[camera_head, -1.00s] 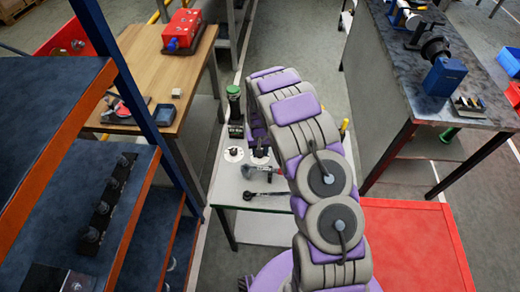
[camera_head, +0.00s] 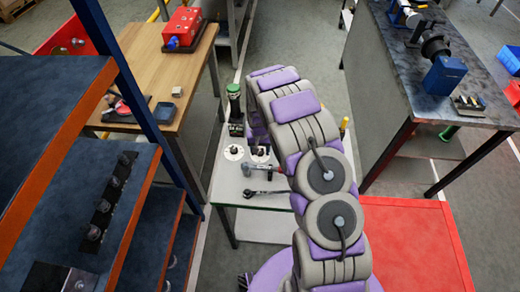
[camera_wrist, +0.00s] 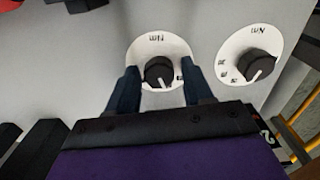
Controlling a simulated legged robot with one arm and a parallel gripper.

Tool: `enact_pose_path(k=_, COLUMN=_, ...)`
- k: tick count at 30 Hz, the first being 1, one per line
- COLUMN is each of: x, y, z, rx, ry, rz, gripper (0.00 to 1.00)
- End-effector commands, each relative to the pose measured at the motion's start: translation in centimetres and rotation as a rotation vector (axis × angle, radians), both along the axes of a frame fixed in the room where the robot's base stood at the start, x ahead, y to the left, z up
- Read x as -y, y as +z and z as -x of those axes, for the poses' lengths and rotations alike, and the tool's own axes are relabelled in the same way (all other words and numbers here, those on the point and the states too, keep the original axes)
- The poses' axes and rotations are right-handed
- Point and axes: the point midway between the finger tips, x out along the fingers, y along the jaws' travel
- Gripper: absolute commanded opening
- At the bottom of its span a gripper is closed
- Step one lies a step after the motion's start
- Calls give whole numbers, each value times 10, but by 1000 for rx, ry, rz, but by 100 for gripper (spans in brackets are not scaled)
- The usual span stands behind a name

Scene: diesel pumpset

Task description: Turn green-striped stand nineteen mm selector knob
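In the wrist view, a black selector knob (camera_wrist: 158,72) with a white pointer line sits on a round white dial plate. A second similar knob (camera_wrist: 257,65) on its own white dial is to the right. My arm hides the gripper there.
Tools with dark handles (camera_head: 265,193) lie on the pale bench (camera_head: 225,190) left of my arm. A wooden table (camera_head: 140,60) and blue shelves (camera_head: 60,105) stand at left. A dark-topped workbench (camera_head: 440,105) and red surface (camera_head: 415,250) are at right.

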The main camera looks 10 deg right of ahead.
Motion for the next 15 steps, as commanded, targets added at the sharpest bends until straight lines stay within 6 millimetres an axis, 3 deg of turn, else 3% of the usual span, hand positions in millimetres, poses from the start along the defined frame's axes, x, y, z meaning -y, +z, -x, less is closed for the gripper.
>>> enact_pose_path(k=3, x=0, y=0, z=0, rx=0, ry=0, rz=0, gripper=60)
enact_pose_path(k=15, x=0, y=8, z=0, rx=0, ry=1, rz=0, gripper=60)
